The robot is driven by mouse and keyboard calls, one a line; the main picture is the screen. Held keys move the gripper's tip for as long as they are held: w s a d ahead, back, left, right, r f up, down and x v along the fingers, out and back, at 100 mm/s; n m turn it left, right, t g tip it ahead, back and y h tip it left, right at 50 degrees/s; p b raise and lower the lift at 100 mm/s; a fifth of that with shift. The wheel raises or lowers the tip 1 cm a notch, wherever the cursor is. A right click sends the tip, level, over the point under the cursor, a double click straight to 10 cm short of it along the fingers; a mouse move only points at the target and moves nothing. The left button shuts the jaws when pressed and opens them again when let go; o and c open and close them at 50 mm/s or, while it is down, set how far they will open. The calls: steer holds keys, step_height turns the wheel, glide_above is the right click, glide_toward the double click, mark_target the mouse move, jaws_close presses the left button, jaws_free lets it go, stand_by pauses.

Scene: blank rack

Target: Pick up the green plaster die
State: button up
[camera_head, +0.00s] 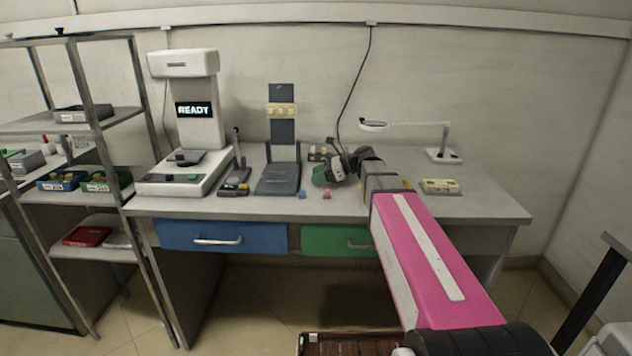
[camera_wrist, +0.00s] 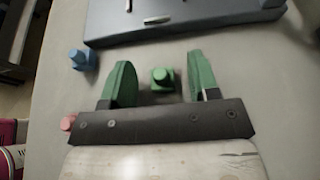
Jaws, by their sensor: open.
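The green plaster die (camera_wrist: 162,79) is a small green block with a rounded knob on it, standing on the worktop in the wrist view. My gripper (camera_wrist: 161,82) is open, with one green finger on each side of the die and a visible gap on both sides. The fingers do not touch the die in this view. In the head view my gripper (camera_head: 326,174) is low over the table, and I cannot make out the green die there.
A blue die (camera_wrist: 82,60) and a pink die (camera_wrist: 68,123) stand left of my gripper in the wrist view. The dark press base (camera_head: 279,178) is close by. A yellow-topped box (camera_head: 440,187) sits at right. The worktop's front strip is mostly clear.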

steer(key=c, duration=1)
steer(key=shift+r, duration=0.1)
